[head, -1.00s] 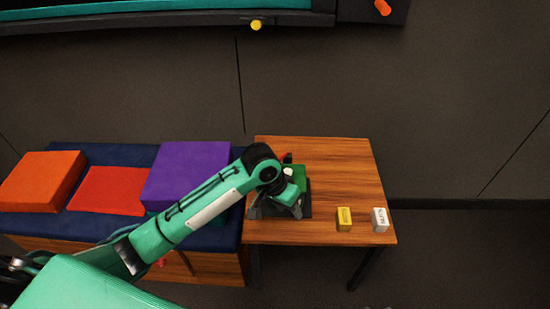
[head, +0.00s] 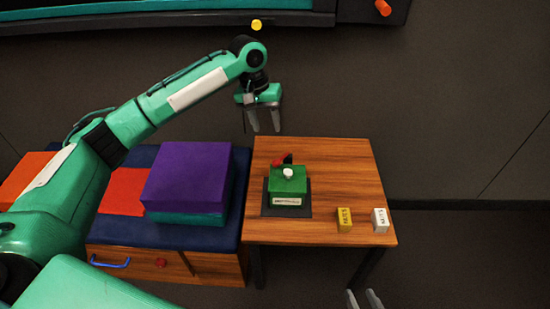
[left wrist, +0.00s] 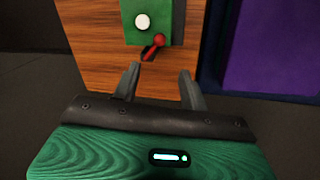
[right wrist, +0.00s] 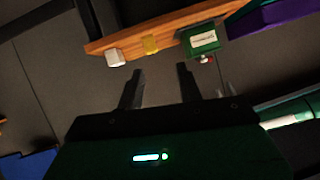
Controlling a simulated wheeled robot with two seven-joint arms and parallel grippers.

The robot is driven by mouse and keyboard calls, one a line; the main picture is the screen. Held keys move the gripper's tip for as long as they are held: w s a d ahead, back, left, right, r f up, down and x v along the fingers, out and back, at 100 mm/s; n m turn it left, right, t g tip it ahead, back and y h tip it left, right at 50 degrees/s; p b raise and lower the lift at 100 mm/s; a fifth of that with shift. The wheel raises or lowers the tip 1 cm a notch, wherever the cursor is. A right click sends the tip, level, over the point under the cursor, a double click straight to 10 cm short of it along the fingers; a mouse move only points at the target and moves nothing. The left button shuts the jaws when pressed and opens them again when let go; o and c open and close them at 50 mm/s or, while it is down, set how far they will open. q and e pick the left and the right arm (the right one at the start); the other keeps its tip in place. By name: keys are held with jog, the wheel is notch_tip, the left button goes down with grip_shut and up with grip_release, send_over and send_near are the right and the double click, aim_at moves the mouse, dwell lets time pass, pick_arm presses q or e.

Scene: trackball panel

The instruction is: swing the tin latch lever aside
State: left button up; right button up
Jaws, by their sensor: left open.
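A green tin (head: 288,183) with a white knob (head: 288,173) on top and a pale label on its front sits on a dark mat (head: 302,207) on the wooden table. A red latch lever (head: 281,160) with a dark part lies at its back edge; it also shows in the left wrist view (left wrist: 156,43). My left gripper (head: 264,131) is open and empty, pointing down beyond the tin's back side, apart from the lever. My right gripper (head: 364,297) is open and empty at the bottom of the head view, in front of the table.
A yellow block (head: 344,220) and a white block (head: 380,220) stand at the table's (head: 350,170) front right. A blue bench with purple, red and orange cushions adjoins on the left. The table's right back area is clear.

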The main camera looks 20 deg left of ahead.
pick_arm(q)
jog(key=b, duration=0.2)
send_near(282, 158)
jog(key=s+a+f, duration=0.1)
jog(key=s, duration=0.1)
jog(key=f, duration=0.4)
jog(key=d+f+b, duration=0.1)
jog(key=f, duration=0.1)
jog(key=shift+d+f, duration=0.1)
jog(key=shift+f, duration=0.6)
pick_arm(e)
jog(key=w+r+t+y, duration=0.1)
jog(key=w+r+t, duration=0.3)
jog(key=r+t, duration=0.3)
notch_tip(282, 158, up, 2)
jog(key=shift+r+y, duration=0.2)
jog(key=shift+y, duration=0.1)
jog(key=shift+w, duration=0.1)
pick_arm(q)
grip_shut()
